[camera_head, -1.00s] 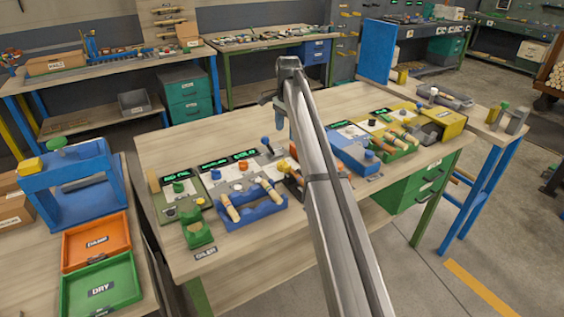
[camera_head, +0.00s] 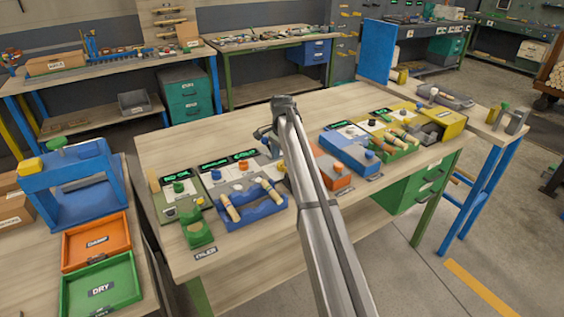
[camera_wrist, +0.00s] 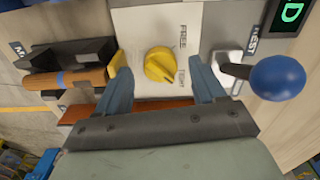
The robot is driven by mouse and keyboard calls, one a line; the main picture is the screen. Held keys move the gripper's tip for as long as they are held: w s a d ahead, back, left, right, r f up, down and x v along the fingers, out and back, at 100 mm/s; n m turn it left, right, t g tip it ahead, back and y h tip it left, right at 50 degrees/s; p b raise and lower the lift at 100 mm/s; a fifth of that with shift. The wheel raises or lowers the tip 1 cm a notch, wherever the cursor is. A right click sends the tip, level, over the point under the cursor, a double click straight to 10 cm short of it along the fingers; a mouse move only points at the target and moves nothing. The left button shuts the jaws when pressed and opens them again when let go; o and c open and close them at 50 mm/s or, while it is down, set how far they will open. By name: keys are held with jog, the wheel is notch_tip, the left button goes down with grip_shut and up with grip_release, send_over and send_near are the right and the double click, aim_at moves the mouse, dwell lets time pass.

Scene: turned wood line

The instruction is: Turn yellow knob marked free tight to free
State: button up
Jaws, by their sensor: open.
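The yellow knob (camera_wrist: 160,65) sits on a pale panel in the wrist view, with the words FREE above right of it and TIGHT below right. Its raised grip slants from upper left to lower right. My gripper (camera_wrist: 159,78) is open and empty; its two blue-grey fingers appear on either side of the knob in the picture, with gaps. I cannot tell their height above it. In the head view, my gripper (camera_head: 267,134) is over the middle of the bench, and I cannot make out the knob there.
A lever with a blue ball (camera_wrist: 278,78) stands right of the knob. A brown wooden cylinder (camera_wrist: 68,79) lies in a dark holder on the left. A blue rack with turned pieces (camera_head: 255,211) and an orange box (camera_head: 334,176) flank my arm on the bench.

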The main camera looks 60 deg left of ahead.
jog(key=shift+f, duration=0.9)
jog(key=shift+c, duration=0.4)
jog(key=c, duration=1)
